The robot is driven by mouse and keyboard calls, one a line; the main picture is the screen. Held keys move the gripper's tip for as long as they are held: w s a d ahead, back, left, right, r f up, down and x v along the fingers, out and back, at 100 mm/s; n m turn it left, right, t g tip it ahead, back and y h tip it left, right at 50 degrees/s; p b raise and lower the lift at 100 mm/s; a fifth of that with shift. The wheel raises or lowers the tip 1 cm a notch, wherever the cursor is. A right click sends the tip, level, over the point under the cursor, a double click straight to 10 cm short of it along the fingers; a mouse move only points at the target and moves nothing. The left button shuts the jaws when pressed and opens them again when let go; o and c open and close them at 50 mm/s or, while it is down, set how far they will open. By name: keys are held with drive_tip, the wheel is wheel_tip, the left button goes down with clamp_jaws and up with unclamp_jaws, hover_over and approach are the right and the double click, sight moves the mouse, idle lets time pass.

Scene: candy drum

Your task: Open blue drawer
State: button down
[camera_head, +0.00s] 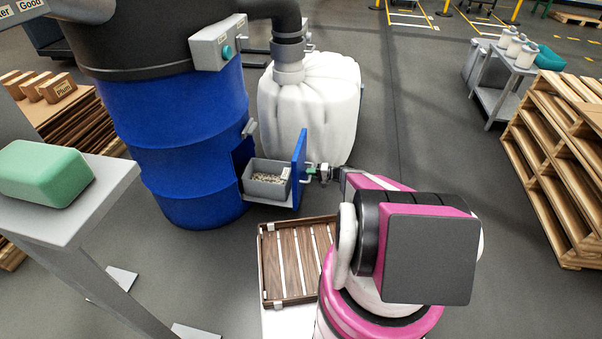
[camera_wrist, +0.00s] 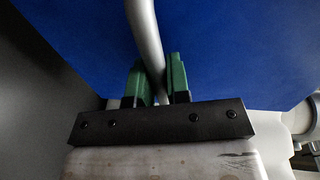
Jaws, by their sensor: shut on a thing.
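The blue drawer (camera_head: 299,168) stands pulled out from the lower side of the blue drum (camera_head: 185,125). A grey bin (camera_head: 268,187) with small pale pieces in it sits in the drawer, behind the blue front. My gripper (camera_head: 323,173) is at the outer face of the drawer front. In the wrist view my gripper (camera_wrist: 157,85) has its green fingers on both sides of the grey bar handle (camera_wrist: 146,38), shut on it. The blue drawer front (camera_wrist: 225,50) fills most of the wrist view.
A white bulging sack (camera_head: 310,110) stands close behind the drawer. A brown slatted tray (camera_head: 295,262) lies below and in front of it. A grey stand with a green block (camera_head: 45,172) is at left, and wooden pallets (camera_head: 560,150) are at right. Floor between sack and pallets is clear.

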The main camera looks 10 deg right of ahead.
drive_tip(key=shift+v, duration=0.8)
drive_tip(key=shift+f, duration=0.2)
drive_tip(key=c, duration=1.1)
unclamp_jaws()
drive_tip(key=shift+d, duration=0.1)
drive_tip(key=v, duration=1)
drive_tip(key=shift+d, duration=0.3)
drive_tip(key=shift+s, duration=0.1)
drive_tip(key=shift+a+r, duration=0.1)
drive_tip(key=shift+r, duration=0.05)
